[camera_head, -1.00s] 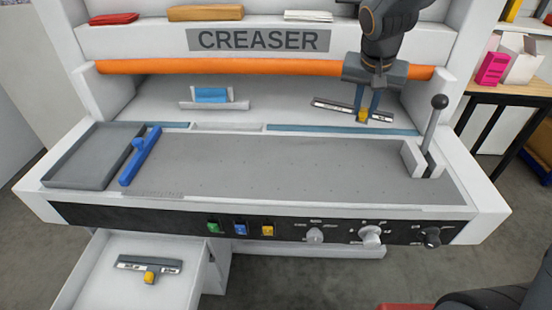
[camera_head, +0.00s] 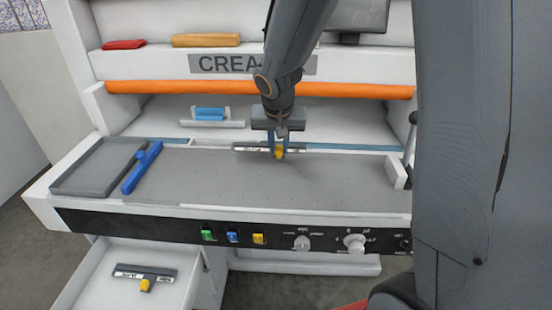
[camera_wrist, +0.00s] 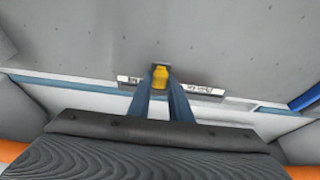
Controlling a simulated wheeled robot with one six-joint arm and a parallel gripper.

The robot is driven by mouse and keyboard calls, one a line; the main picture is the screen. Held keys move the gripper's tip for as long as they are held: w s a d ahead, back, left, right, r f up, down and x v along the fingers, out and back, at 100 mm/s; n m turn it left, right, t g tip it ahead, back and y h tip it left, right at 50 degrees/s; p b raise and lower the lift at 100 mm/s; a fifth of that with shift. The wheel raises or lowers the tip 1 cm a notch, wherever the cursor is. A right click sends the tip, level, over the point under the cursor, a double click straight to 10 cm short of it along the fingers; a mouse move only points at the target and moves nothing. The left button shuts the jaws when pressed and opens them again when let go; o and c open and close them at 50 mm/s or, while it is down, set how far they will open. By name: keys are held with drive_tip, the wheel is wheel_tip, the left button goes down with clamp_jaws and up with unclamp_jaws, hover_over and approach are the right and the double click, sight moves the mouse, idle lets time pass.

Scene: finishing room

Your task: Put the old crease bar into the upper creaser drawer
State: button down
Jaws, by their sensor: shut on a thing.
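My gripper (camera_head: 278,146) is shut on a crease bar (camera_head: 248,147), a dark bar with pale label strips and a yellow knob between my fingers. I hold it over the back part of the creaser's grey bed. In the wrist view the bar (camera_wrist: 205,90) lies crosswise at my fingertips (camera_wrist: 161,84). A similar bar with a yellow knob (camera_head: 128,271) lies in the open white drawer (camera_head: 100,292) below the bed at the left. The labels are too small to read, so I cannot tell which bar is the old one.
A grey tray (camera_head: 90,170) and a blue-handled tool (camera_head: 142,168) sit at the bed's left end. A blue block in a white holder (camera_head: 210,115) stands at the back. An orange roller (camera_head: 200,87) spans above. My arm hides the right side.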

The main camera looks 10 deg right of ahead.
sight(278, 154)
drive_tip(key=shift+f, duration=2)
drive_tip(key=shift+f+b, duration=0.15)
drive_tip(key=shift+b, duration=0.25)
drive_tip(key=c, duration=1.6)
unclamp_jaws()
